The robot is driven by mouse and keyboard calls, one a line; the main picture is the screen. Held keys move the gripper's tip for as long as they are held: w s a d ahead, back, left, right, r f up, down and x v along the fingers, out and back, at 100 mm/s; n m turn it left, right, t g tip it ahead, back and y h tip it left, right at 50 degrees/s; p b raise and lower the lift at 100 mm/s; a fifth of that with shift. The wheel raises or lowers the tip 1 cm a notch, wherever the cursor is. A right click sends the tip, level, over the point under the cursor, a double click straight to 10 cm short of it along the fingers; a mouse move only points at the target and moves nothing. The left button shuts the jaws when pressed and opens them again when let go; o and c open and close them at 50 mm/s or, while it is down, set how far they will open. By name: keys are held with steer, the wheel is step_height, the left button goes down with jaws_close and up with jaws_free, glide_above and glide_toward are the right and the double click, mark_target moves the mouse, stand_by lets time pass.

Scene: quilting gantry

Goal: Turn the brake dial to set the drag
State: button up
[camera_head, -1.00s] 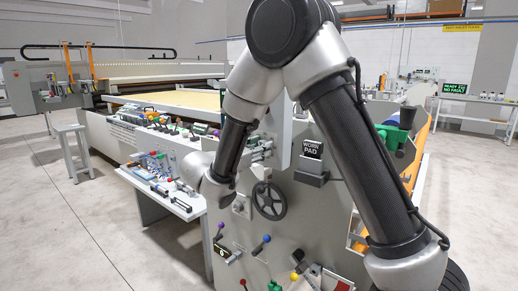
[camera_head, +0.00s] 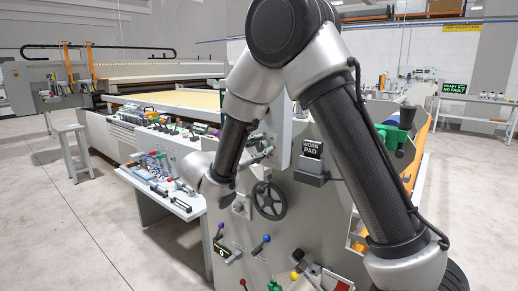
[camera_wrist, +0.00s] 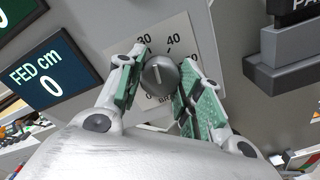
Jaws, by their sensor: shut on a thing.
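The brake dial (camera_wrist: 160,72) is a round dark grey knob with a pale pointer line, on a white scale plate (camera_wrist: 186,34) with numbers such as 30 and 40. My gripper (camera_wrist: 159,80) has its green-padded fingers on either side of the knob, shut on it. The pointer line runs roughly up and down in the wrist picture; its exact reading is hard to tell. In the head view my gripper (camera_head: 262,153) is at the grey panel, above the handwheel, and my arm hides the dial.
A display (camera_wrist: 48,83) beside the dial reads FED cm 0. A dark handwheel (camera_head: 269,200) lies below my gripper, and a WORN PAD holder (camera_head: 311,160) sits to its right. Coloured levers (camera_head: 259,245) stick out lower down. A tool-covered shelf (camera_head: 165,190) is at left.

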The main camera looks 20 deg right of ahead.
stand_by(0.3)
steer(key=o, duration=1)
steer(key=shift+o, duration=0.2)
steer(key=v, duration=1.2)
steer(key=shift+f, duration=0.1)
